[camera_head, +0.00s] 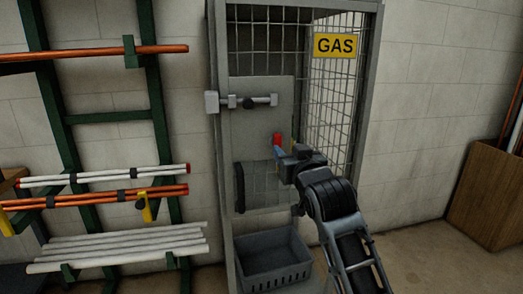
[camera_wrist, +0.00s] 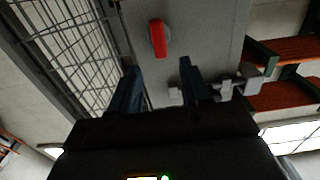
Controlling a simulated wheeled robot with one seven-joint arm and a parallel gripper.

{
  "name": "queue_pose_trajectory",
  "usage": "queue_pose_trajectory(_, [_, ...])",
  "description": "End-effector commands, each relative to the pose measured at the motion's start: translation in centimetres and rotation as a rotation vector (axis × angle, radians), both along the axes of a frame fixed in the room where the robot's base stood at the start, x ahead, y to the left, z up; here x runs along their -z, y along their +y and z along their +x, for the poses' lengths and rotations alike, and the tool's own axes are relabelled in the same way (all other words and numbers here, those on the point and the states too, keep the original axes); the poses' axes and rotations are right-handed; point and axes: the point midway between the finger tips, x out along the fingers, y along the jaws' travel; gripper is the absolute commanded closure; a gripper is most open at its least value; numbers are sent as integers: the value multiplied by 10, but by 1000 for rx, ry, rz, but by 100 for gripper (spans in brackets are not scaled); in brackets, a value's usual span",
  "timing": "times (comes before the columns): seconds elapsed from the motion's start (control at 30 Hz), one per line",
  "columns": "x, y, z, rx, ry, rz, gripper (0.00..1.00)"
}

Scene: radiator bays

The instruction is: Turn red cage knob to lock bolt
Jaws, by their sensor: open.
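The red knob (camera_head: 277,139) is on the grey plate of the gas cage door, below and right of the bolt (camera_head: 262,100). In the wrist view the red knob (camera_wrist: 158,38) is a long narrow handle, ahead of the fingertips and roughly between their lines. My gripper (camera_head: 281,153) is just below the knob in the head view. In the wrist view my gripper (camera_wrist: 161,76) is open, with nothing between its dark fingers. The bolt (camera_wrist: 226,88) also shows there, right of the fingers. Whether a finger touches the knob is unclear.
The mesh cage (camera_head: 338,100) carries a yellow GAS sign (camera_head: 336,45). A grey crate (camera_head: 272,262) stands low in the frame, below my gripper. A green rack (camera_head: 112,117) with pipes is at left, and a brown box (camera_head: 487,195) at right. Open floor lies right of the cage.

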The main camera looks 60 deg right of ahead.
Motion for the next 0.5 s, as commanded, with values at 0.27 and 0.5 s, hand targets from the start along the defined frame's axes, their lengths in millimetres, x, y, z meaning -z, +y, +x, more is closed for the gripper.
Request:
queue_pose_trajectory(0.27, [-4, -22, 15, 10, -8, 7, 53])
queue_pose_trajectory(0.5, [-4, -49, 38, 10, -8, 6, 53])
